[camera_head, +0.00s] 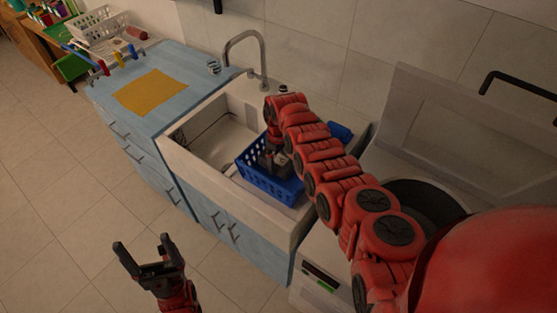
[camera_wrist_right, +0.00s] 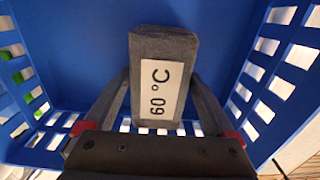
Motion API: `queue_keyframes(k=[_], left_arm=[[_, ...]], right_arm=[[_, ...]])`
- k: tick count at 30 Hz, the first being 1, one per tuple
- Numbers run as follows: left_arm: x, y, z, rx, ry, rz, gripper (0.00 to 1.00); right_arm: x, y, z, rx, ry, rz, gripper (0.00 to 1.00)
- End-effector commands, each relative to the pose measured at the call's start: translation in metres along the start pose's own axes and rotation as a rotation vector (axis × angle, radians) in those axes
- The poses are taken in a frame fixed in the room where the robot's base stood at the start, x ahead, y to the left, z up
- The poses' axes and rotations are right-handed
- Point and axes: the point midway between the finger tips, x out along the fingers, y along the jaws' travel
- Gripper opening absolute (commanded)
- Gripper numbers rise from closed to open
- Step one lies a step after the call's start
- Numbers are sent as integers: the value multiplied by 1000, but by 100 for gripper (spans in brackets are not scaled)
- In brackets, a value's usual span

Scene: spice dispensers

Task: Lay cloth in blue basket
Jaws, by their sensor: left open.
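A blue basket (camera_head: 258,181) with holes in its walls stands in the white sink; its inside fills much of the right wrist view (camera_wrist_right: 80,50). My right gripper (camera_head: 273,160) reaches down into it. Its fingers (camera_wrist_right: 160,77) lie against both sides of a grey block-like thing (camera_wrist_right: 180,42) with a white "60 °C" label; I cannot tell if it is a folded cloth. Whether it touches the basket floor is unclear. A flat yellow-orange cloth (camera_head: 150,92) lies on the blue counter, away from both grippers. My left gripper (camera_head: 142,242) is open and empty above the floor.
The sink (camera_head: 208,123) has a tall faucet (camera_head: 245,52) behind it. A small glass (camera_head: 213,66) stands on the counter by the sink. A white basket (camera_head: 98,27) and coloured items are at the far left. The floor at lower left is clear.

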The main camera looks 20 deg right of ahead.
Motion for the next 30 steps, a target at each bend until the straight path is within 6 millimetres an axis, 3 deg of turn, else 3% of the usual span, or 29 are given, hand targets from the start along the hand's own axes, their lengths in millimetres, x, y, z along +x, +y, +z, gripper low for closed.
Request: queue_keyframes(k=[14,20,28,30], left_arm=[[2,0,0,0,0,0,85],[-1,0,0,0,0,0,85],[-26,1,4,0,0,0,85],[-21,1,4,0,0,0,85]], right_arm=[[-11,2,-2,-1,5,5,100],[-36,1,-1,2,5,2,100],[-90,2,-1,0,5,5,100],[-106,2,0,1,4,2,100]])
